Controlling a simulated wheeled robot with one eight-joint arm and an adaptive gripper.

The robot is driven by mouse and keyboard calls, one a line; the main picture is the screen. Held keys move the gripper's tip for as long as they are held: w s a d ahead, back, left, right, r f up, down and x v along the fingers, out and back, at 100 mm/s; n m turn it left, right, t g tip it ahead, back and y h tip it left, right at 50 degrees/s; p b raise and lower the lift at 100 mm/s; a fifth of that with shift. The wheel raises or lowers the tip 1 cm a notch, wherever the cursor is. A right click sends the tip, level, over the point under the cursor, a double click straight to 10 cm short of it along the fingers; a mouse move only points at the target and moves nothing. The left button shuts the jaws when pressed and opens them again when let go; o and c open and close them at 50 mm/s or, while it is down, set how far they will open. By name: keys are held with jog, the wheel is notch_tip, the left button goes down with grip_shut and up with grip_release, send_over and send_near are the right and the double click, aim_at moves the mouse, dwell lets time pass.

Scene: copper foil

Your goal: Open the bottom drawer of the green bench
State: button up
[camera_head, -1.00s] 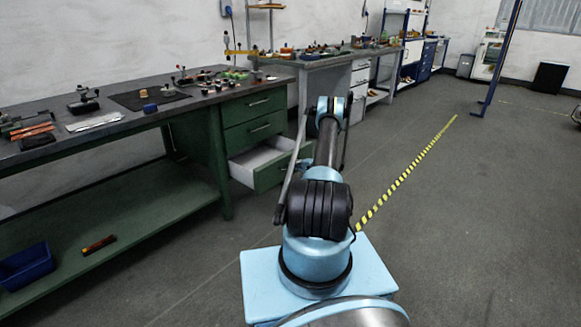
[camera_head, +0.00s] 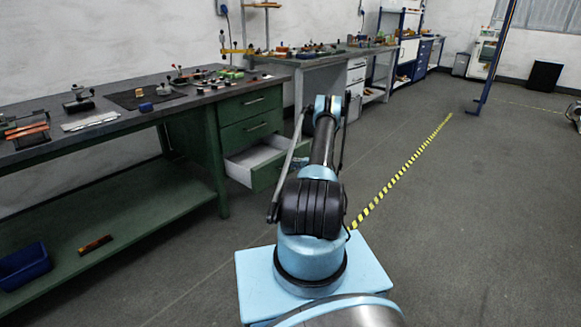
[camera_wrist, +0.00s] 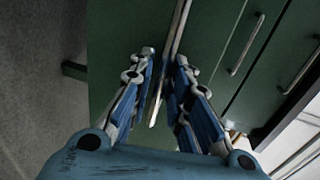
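The green bench (camera_head: 110,190) stands at left in the head view. Its bottom drawer (camera_head: 265,172) is pulled partly out, with the pale inside showing; the two drawers above it are shut. My gripper (camera_head: 322,104) is mostly hidden by my arm in the head view, to the right of the drawer. In the wrist view my gripper (camera_wrist: 166,58) has its two blue-padded fingers apart. A long metal handle (camera_wrist: 178,25) on a green front runs between them, with a gap visible beside it. I cannot tell whether a finger touches it.
Two more bar handles (camera_wrist: 247,45) show to the right in the wrist view. Small tools lie on the bench top (camera_head: 60,150). A blue bin (camera_head: 24,268) sits on the lower shelf. The floor (camera_head: 460,220) to the right is open.

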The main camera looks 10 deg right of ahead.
jog(key=v, duration=1.1)
jog(key=shift+s+d, duration=0.2)
jog(key=shift+s, duration=0.05)
